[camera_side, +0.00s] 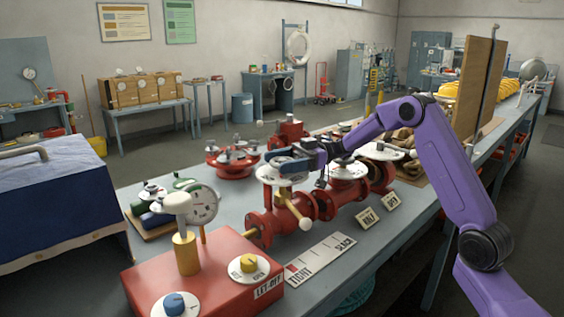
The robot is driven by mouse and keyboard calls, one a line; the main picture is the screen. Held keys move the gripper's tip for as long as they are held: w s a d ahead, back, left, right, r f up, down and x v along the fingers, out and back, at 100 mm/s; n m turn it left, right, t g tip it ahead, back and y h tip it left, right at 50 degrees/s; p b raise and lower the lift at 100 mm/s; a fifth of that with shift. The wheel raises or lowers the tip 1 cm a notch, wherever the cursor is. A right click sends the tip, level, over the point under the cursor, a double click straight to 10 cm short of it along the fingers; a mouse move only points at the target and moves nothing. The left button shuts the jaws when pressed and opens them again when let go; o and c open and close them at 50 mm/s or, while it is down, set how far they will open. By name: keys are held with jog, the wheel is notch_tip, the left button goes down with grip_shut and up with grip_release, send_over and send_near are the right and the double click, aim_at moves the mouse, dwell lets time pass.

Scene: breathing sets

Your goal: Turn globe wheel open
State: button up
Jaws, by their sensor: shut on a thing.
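A red pipe run with valves (325,204) lies along the bench. A white handwheel (268,176) tops its near valve, and my gripper (287,165) is at this wheel, shut on it. The fingers hide part of the wheel, so the exact grip on the rim or hub is unclear. A second white wheel (349,171) stands just to the right, and a third (381,152) lies farther along the run. I cannot read which wheel is marked as globe.
A red box with knobs (200,288) and a dial gauge (203,207) stand at the near left. A TIGHT/SLACK strip (320,259) and small label cards (367,220) lie in front. A red wheeled fitting (232,160) sits behind. Upright wooden boards (474,85) stand at right.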

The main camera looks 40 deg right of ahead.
jog(key=n+g, duration=0.2)
jog(key=g, duration=0.2)
jog(key=n+g, duration=0.3)
jog(key=g, duration=0.1)
jog(key=shift+n+g, duration=0.5)
jog(key=shift+g, duration=0.1)
jog(key=o, duration=1)
jog(key=shift+c, duration=0.2)
jog(key=shift+r, duration=0.1)
